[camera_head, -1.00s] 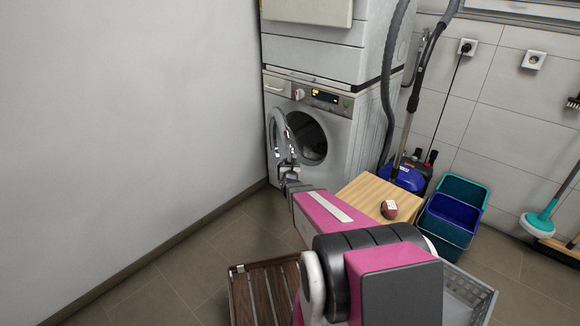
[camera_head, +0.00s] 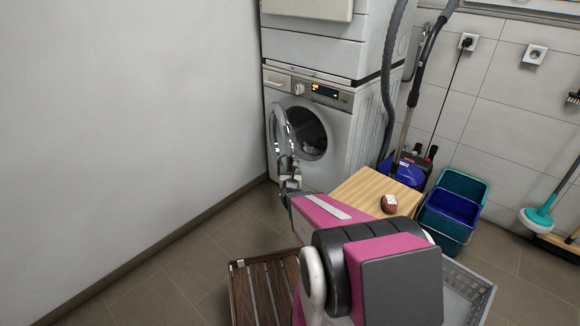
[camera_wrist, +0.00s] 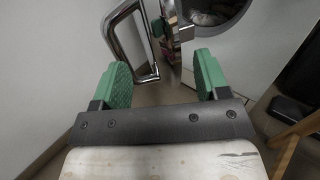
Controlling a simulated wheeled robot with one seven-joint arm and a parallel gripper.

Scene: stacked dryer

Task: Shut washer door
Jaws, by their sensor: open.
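The washer (camera_head: 345,140) is the lower of two stacked white machines, in the corner against the wall. Its round door (camera_head: 276,130) stands open, swung out to the left and seen almost edge-on, and the drum opening (camera_head: 308,132) shows. In the wrist view the shiny chrome door edge (camera_wrist: 128,40) rises just beyond my gripper (camera_wrist: 160,80), and the drum opening shows at the top (camera_wrist: 215,12). My gripper is open, its green fingertips well apart, with nothing held. In the head view it is small, just below the door; whether it touches the door cannot be told.
A wooden stool (camera_head: 365,190) with a small red-and-white object on it stands right of my arm. Blue and teal buckets (camera_head: 452,207) and a vacuum cleaner (camera_head: 410,172) stand farther right. A slatted wooden piece (camera_head: 262,290) and a grey basket (camera_head: 466,290) lie in front. A plain wall bounds the left.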

